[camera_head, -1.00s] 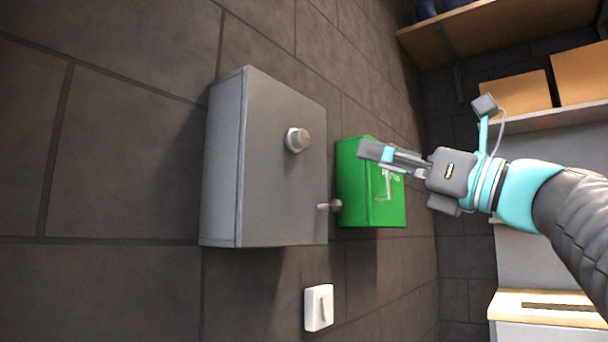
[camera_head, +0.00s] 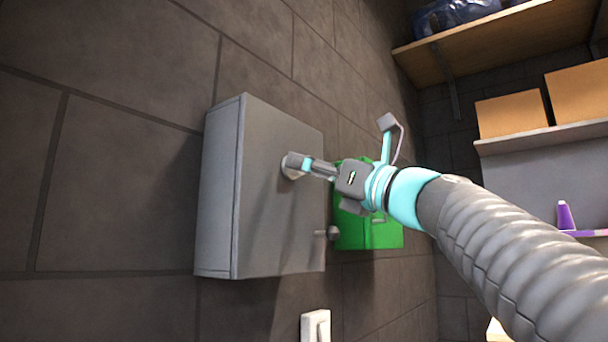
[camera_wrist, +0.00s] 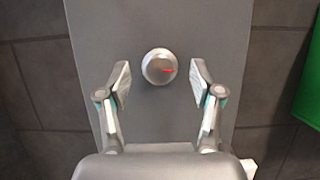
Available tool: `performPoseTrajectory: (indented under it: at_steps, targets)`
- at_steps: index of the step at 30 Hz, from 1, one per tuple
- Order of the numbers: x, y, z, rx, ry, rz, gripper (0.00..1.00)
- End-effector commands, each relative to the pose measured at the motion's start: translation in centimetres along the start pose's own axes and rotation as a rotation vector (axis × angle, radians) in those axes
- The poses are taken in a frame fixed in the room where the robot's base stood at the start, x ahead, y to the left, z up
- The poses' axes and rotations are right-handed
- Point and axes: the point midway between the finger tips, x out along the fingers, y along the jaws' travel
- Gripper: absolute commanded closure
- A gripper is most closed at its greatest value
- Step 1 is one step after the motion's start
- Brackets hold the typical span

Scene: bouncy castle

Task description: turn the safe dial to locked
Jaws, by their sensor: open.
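The grey safe (camera_head: 262,215) is fixed to the tiled wall, and its door face also fills the middle of the wrist view (camera_wrist: 160,25). The round silver dial (camera_wrist: 159,67) has a red mark pointing to the right in the wrist view. My gripper (camera_wrist: 160,84) is open, with one finger on each side of the dial and a clear gap to both. In the head view my gripper (camera_head: 296,164) is at the dial and hides most of it. A lever handle (camera_head: 328,233) sticks out at the safe's right edge.
A green box (camera_head: 378,231) hangs on the wall just right of the safe, partly behind my arm. A white switch (camera_head: 315,326) is below.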

Motion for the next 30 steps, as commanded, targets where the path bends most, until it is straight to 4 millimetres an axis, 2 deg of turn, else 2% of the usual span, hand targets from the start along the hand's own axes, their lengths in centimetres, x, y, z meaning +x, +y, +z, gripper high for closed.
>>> performPoseTrajectory:
  at_steps: [3, 12, 13, 14, 20, 30]
  targets:
    - [0.7, 0.07, 0.01, 0.001, 0.0, 0.002, 0.34]
    - [0.85, 0.04, -0.02, -0.001, 0.0, 0.0, 0.34]
    - [0.85, 0.04, -0.02, 0.0, 0.0, 0.0, 0.37]
    - [0.85, 0.04, -0.02, 0.0, 0.0, 0.0, 0.44]
    - [0.84, 0.05, -0.02, 0.0, 0.0, 0.0, 0.94]
    - [0.86, 0.0, -0.01, -0.036, 0.0, 0.015, 0.95]
